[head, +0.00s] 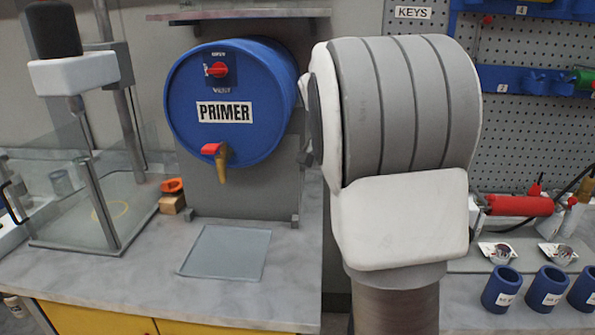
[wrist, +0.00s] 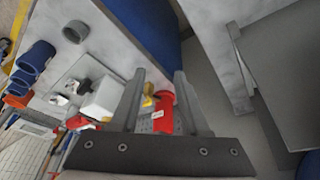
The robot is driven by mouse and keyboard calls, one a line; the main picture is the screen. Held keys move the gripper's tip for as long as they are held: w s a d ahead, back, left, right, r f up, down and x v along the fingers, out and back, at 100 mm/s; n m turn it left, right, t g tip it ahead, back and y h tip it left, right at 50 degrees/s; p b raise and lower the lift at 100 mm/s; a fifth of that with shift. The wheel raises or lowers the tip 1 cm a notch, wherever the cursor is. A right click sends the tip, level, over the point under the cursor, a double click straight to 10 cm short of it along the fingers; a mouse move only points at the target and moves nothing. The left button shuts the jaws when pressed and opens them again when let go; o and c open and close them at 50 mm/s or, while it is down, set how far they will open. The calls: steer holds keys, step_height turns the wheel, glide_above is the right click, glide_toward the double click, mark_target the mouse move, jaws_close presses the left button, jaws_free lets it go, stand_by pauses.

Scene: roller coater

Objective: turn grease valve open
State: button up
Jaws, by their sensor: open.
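My gripper (wrist: 159,76) is open in the wrist view, its two grey fingers apart with nothing held between them. Beyond the fingers is a red part (wrist: 163,112) with a small white label, and a yellow piece (wrist: 148,92) beside it. I cannot tell for sure whether these belong to the grease valve. In the head view a red cylinder (head: 520,205) with upright red fittings lies on the right-hand bench, partly hidden by my arm. The gripper itself is hidden in the head view behind my large white and grey arm link.
A blue PRIMER drum (head: 232,140) has a red knob (head: 217,69) and a red-handled spigot (head: 217,152). Blue cups (head: 502,288) stand at the front right. A glass-sided stand (head: 88,195) is at left. The bench around the flat pane (head: 226,252) is mostly clear.

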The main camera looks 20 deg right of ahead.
steer(key=w+d+f+m+g+h+p, duration=0.1)
steer(key=w+d+m+g+h+p, duration=0.15)
steer(key=w+d+m, duration=0.35)
steer(key=w+d+f+m+g+h+p, duration=0.2)
steer(key=w+d+p, duration=0.2)
steer(key=d, duration=0.4)
steer(key=x, duration=1.2)
steer(key=shift+d+r+p, duration=0.25)
steer(key=shift+d+p, duration=0.1)
jaws_close()
